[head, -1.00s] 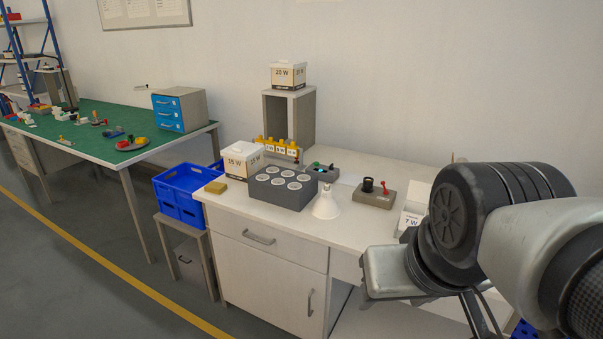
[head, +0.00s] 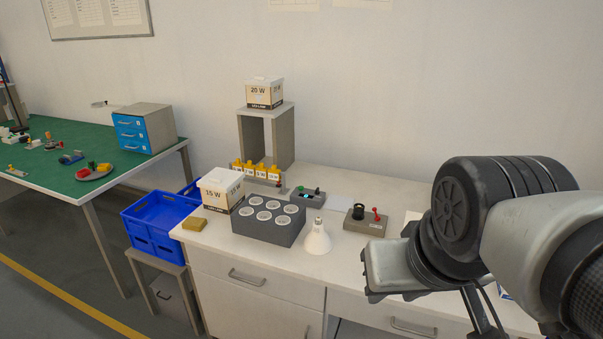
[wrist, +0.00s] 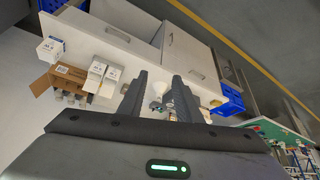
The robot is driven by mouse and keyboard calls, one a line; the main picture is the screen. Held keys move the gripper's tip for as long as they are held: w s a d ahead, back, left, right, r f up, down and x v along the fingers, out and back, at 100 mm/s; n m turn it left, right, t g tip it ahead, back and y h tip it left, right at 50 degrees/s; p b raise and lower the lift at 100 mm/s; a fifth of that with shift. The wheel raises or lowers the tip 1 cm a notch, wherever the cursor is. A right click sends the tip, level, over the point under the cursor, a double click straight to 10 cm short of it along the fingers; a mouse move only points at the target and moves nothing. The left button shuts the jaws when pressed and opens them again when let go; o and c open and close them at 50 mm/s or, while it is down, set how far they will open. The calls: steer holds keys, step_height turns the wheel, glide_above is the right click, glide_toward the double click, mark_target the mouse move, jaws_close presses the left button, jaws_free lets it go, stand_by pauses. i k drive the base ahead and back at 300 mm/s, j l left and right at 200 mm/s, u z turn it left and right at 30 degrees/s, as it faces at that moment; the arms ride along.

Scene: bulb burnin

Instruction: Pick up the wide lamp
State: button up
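The wide lamp (head: 317,238) is a white bulb with a broad flared face. It stands face down on the white bench, its narrow base pointing up, just right of the grey socket block in the head view. In the wrist view a white flared shape that looks like the lamp (wrist: 184,98) shows beyond my fingers, partly hidden by one. My gripper (wrist: 158,95) is open and empty, with a gap between its two dark fingers, and is apart from the lamp. In the head view my arm fills the right side and the fingers cannot be made out.
The grey block (head: 268,224) with several round sockets stands beside the lamp. A switch box (head: 365,220) with a red lever is to its right. A 15 W carton (head: 221,190), blue crates (head: 160,222) and a brown box (wrist: 68,80) are nearby. Bare bench lies in front of the lamp.

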mark_target(318, 242)
steer(key=i+j+z, duration=0.3)
steer(key=i+j, duration=0.2)
steer(key=i+j+z, duration=0.15)
steer(key=j, duration=0.25)
steer(key=i+j+z, duration=0.3)
steer(key=i+j, duration=0.15)
steer(key=j, duration=0.3)
